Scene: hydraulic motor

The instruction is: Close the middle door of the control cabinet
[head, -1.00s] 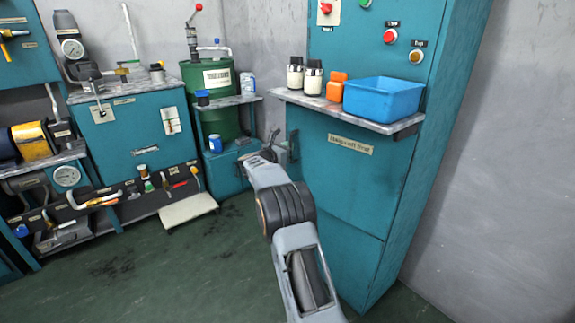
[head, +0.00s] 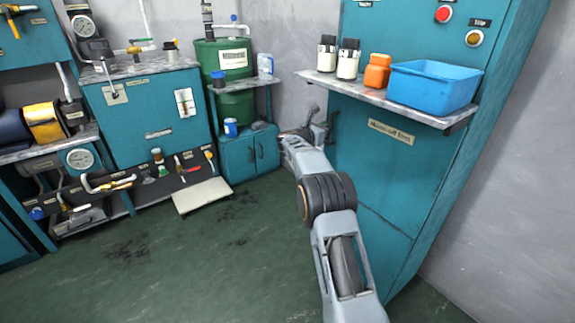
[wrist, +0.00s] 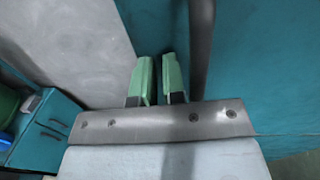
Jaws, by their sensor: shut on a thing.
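The teal control cabinet (head: 490,110) stands on the right in the head view. Its middle door (head: 385,170) is the labelled teal panel below the shelf. It looks flush or nearly so, but I cannot tell if it is fully closed. A dark handle (head: 331,124) is at the door's left edge. My gripper (wrist: 160,78) is at this handle, with its green fingers close together. In the wrist view a dark bar (wrist: 201,45), likely the handle, runs right beside the right finger. What lies between the fingers is mostly hidden.
A shelf (head: 440,112) juts out above the door, holding a blue bin (head: 432,88), orange container (head: 377,73) and two jars. A green drum (head: 235,105) and small teal cabinet (head: 250,152) stand left of it.

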